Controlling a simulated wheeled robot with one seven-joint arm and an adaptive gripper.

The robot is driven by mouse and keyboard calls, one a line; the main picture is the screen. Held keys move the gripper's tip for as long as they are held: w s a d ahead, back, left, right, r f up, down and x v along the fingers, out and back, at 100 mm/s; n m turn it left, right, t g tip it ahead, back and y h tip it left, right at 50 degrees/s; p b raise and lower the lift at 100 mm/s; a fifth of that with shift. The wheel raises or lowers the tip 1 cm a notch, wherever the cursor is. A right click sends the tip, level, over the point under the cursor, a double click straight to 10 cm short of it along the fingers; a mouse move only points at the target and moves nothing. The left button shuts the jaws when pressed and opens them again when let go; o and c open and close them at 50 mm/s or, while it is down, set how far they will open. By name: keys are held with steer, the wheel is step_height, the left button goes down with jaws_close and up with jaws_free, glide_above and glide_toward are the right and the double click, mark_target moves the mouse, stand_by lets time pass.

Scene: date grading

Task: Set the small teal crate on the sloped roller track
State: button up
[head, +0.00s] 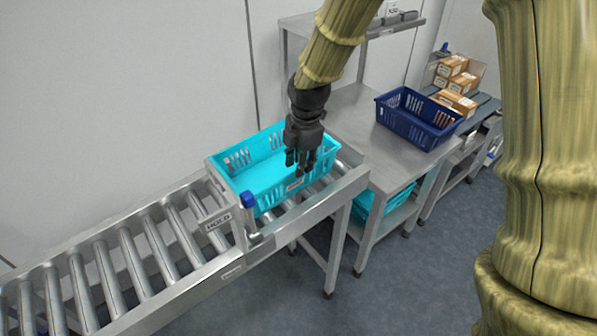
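The small teal crate (262,181) sits on the upper right end of the sloped roller track (180,281), beside an upright plate marked HOLD. It looks empty and lies along the track between the side rails. My gripper (301,170) points down over the crate's near right side, with its fingertips close to the near rim. Its dark fingers look spread, with gaps between them. I cannot tell whether they touch the rim.
A blue-handled lever (250,213) stands at the HOLD plate (217,222). Right of the track, a steel table (355,119) bears a navy crate (420,119), with more teal crates (390,201) on its lower shelf. Brown boxes (455,101) are farther back. The track's lower left rollers are empty.

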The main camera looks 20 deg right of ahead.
steer(key=shift+s+d+r, duration=0.1)
steer(key=shift+s+r, duration=0.05)
steer(key=shift+r, duration=1.05)
steer(key=shift+s+d+r, duration=0.1)
steer(key=shift+s+r, duration=0.05)
steer(key=shift+r, duration=1.05)
